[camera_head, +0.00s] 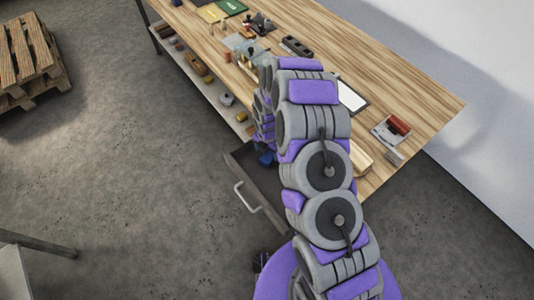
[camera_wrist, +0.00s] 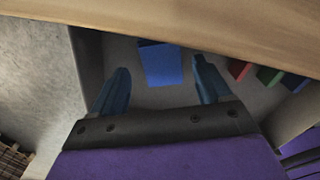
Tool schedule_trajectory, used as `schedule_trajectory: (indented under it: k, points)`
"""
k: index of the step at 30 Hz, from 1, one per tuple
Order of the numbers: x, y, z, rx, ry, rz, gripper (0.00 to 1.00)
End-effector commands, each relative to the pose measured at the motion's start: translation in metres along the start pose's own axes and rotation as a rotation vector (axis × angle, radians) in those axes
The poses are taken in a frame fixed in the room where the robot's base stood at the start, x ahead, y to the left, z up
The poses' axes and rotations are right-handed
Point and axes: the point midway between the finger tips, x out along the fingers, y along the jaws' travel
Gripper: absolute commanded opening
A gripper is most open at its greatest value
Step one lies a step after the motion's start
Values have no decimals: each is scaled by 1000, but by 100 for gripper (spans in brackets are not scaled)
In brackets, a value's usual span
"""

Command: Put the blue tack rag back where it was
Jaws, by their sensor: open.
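A blue cloth-like block, likely the blue tack rag (camera_wrist: 160,63), lies on the grey floor of an open drawer (camera_wrist: 88,60) in the wrist view. My gripper (camera_wrist: 160,75) is open over the drawer, with one dark blue finger on each side of the blue block. I see no clear contact, and the block's far edge is near the tabletop's edge. In the head view the drawer (camera_head: 240,168) is pulled out under the workbench, and my arm covers much of it. A small blue patch shows there beside my arm; I cannot tell whether it is rag or finger.
Red (camera_wrist: 239,69), green (camera_wrist: 268,76) and blue (camera_wrist: 293,82) pieces lie to the right in the drawer. The wooden bench top (camera_wrist: 200,22) overhangs close above. On the bench are a white-framed panel (camera_head: 351,97) and a red-handled tool (camera_head: 398,126). A shelf (camera_head: 205,88) runs below.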

Motion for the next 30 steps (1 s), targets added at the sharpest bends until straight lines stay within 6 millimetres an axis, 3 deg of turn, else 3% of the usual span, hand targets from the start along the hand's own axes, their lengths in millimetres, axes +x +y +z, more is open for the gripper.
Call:
schedule_trajectory:
  k: [6, 12, 23, 26, 30]
  points:
    - [-47, 1, 0, -2, -2, 1, 78]
    - [-80, 1, 0, -2, 0, 1, 78]
    - [-96, -1, -2, 24, 4, -3, 78]
    - [-116, -6, -6, 107, 10, -3, 78]
    - [-164, -22, -17, 324, 20, 0, 78]
